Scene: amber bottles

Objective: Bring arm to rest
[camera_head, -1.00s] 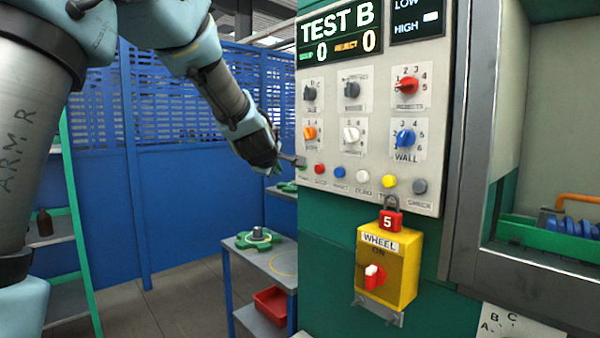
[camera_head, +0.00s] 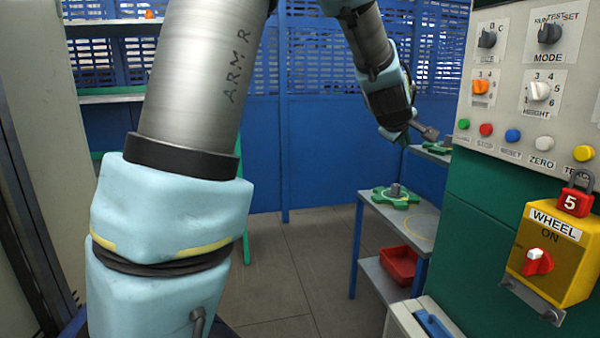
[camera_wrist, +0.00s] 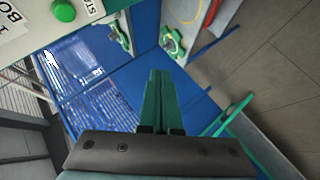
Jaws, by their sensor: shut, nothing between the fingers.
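My gripper (camera_head: 428,133) is at the end of my raised arm, left of the control panel (camera_head: 535,95) in the head view. It is apart from the green button (camera_head: 463,124), with a gap between. In the wrist view my gripper's two green fingers (camera_wrist: 157,98) lie together, shut and empty. The wrist view also shows a green button (camera_wrist: 64,10) at the upper left, clear of the fingers.
A shelf stand (camera_head: 415,225) with a green handwheel-like part (camera_head: 396,196) and a red bin (camera_head: 399,265) stands below my gripper. A yellow WHEEL switch box (camera_head: 555,255) with a red padlock (camera_head: 574,194) is at the right. The floor (camera_head: 285,265) between is clear.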

